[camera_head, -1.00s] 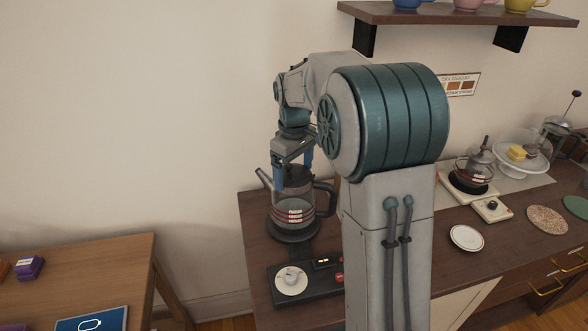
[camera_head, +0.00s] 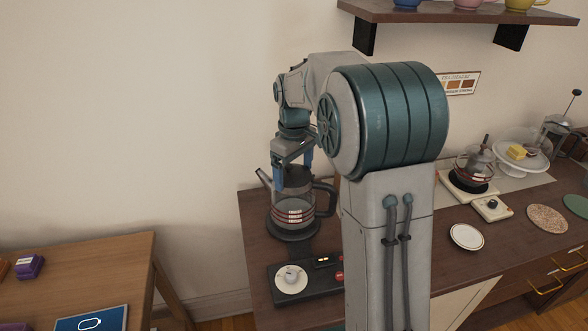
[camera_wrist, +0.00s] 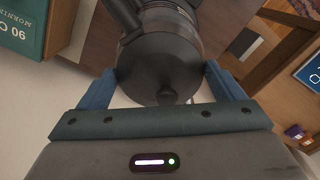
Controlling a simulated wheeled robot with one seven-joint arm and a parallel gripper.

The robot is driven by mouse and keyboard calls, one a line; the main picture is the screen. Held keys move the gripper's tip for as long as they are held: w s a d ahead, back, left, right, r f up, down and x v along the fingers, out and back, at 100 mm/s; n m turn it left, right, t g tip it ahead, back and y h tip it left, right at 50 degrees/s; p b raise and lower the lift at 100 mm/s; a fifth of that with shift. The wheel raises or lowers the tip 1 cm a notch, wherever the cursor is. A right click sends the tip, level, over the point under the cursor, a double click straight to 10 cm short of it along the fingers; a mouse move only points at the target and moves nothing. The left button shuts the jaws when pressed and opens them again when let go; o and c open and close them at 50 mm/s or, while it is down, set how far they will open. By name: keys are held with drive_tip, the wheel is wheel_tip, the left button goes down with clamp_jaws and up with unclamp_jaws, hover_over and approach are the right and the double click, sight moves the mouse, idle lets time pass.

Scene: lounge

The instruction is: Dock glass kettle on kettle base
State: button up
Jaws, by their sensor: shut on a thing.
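The glass kettle (camera_head: 294,205) stands upright on the left counter, with dark lid, red and white bands, spout to the left and black handle to the right. Its bottom is at the round black kettle base (camera_head: 292,233); I cannot tell whether it is fully seated. My gripper (camera_head: 291,172) points down over the kettle, its blue fingers on either side of the top. In the wrist view my gripper (camera_wrist: 155,88) is shut on the kettle, with the dark lid (camera_wrist: 162,65) between the fingers.
Another kettle (camera_head: 474,168) stands on a white unit at right. A white plate (camera_head: 466,237) lies on the counter. A wooden table (camera_head: 110,270) is at left.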

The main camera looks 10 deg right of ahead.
drive_tip(key=shift+f, duration=0.25)
drive_tip(key=o, duration=1.8)
drive_tip(key=shift+c, duration=0.2)
wheel_tip(320, 180, up, 11)
drive_tip(key=p, duration=0.8)
drive_tip(key=shift+p, duration=0.3)
drive_tip(key=s+m+t, duration=0.3)
drive_tip(key=s+m, duration=0.4)
drive_tip(key=s, duration=1.9)
drive_tip(key=shift+r+t+b, duration=0.15)
drive_tip(key=shift+t+b, duration=0.15)
drive_tip(key=shift+t, duration=0.1)
